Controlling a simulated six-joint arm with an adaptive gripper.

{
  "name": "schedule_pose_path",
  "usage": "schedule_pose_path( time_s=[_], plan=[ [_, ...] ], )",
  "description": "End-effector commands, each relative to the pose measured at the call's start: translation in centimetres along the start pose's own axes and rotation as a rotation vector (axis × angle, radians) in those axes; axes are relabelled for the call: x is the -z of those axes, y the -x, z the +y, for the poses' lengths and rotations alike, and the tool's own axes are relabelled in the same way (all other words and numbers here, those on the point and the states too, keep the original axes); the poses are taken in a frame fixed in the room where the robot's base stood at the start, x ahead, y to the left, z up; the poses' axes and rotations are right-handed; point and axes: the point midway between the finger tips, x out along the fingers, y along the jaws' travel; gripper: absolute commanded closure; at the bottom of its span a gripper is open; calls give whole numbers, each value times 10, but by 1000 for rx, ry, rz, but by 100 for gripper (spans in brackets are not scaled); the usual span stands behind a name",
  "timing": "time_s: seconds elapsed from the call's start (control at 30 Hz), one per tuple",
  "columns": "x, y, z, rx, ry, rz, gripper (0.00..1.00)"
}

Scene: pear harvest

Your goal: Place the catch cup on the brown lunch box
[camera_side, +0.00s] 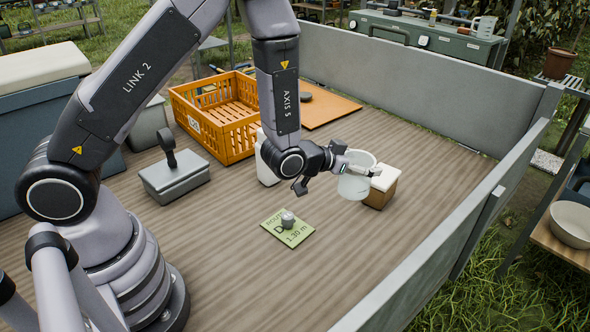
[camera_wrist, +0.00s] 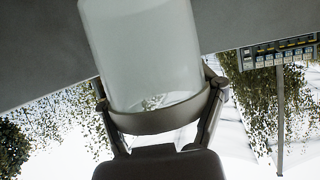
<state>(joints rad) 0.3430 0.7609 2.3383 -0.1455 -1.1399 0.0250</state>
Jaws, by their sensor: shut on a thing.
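The catch cup (camera_side: 354,186) is a translucent whitish cup, and my gripper (camera_side: 358,168) is shut around it. The cup also fills the upper middle of the wrist view (camera_wrist: 145,50), with the dark fingers and a band curving around it. The brown lunch box (camera_side: 378,196) has a brown side and a pale top. In the side view it stands just right of the cup, which partly hides it. The cup looks about upright in the side view. I cannot tell whether the cup touches the box or how high it is above the deck.
An orange crate (camera_side: 215,143) stands behind, with an orange board (camera_side: 335,109) beside it. A white container (camera_side: 267,168) is partly hidden by my arm. A green card (camera_side: 272,233) with a small grey object lies in front. Grey walls (camera_side: 400,80) bound the back and right.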

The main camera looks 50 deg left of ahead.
Motion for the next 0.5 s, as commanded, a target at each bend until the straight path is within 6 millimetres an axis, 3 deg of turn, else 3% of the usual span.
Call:
schedule_pose_path(
  time_s=[0.03, 0.2, 0.37, 0.5],
  plan=[
    [17, -4, -18, 45, 19, 10, 64],
    [50, -9, -61, 147, 70, 3, 64],
    [63, -16, -79, 185, 95, -2, 65],
    [62, -47, -82, 187, 96, -5, 65]
  ],
)
